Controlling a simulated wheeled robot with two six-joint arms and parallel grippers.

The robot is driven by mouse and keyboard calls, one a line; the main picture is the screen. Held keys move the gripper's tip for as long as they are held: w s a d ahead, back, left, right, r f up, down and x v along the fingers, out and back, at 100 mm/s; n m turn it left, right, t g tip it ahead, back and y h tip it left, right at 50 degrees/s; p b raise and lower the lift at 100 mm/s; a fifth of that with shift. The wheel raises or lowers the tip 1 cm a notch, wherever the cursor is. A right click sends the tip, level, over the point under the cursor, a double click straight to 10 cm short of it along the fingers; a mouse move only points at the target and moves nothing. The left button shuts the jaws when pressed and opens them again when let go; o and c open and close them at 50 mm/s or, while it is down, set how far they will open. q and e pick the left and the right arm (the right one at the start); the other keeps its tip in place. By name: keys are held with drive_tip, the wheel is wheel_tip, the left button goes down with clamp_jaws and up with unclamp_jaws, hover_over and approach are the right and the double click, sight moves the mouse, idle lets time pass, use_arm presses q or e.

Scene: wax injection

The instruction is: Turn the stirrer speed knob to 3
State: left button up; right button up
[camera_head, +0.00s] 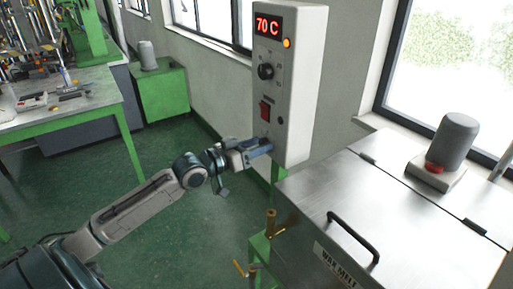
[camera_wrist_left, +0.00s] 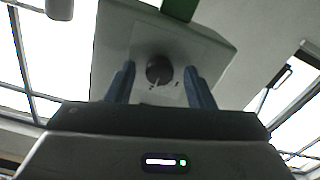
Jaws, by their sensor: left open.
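The control box (camera_head: 305,85) is a pale upright panel with a red display reading 70 C. A dark round knob (camera_wrist_left: 159,70) with a light pointer line shows near the green-post end of the panel in the left wrist view. Small scale marks beside it are too small to read. My left gripper (camera_head: 268,148) is at the lower front of the box. Its two blue fingers are open, one on each side of the knob in the wrist view, with gaps between. In the head view the gripper hides this knob. My right gripper is not in view.
Higher on the box are another black knob (camera_head: 265,71), an orange lamp (camera_head: 287,43) and a red switch (camera_head: 265,110). A metal wax melt tank (camera_head: 400,220) with a black handle and a grey motor (camera_head: 455,142) stands at right. Open green floor lies left.

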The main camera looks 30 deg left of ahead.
use_arm(q)
drive_tip(key=shift+c, duration=0.5)
drive_tip(key=c, duration=0.9)
drive_tip(key=shift+m+b, duration=5.2)
drive_tip(key=shift+m, duration=0.6)
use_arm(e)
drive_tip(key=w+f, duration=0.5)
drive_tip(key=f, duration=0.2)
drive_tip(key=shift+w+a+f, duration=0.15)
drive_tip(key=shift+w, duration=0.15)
use_arm(q)
drive_tip(key=o, duration=1)
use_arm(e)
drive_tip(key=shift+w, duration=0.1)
use_arm(q)
drive_tip(key=shift+s, duration=0.15)
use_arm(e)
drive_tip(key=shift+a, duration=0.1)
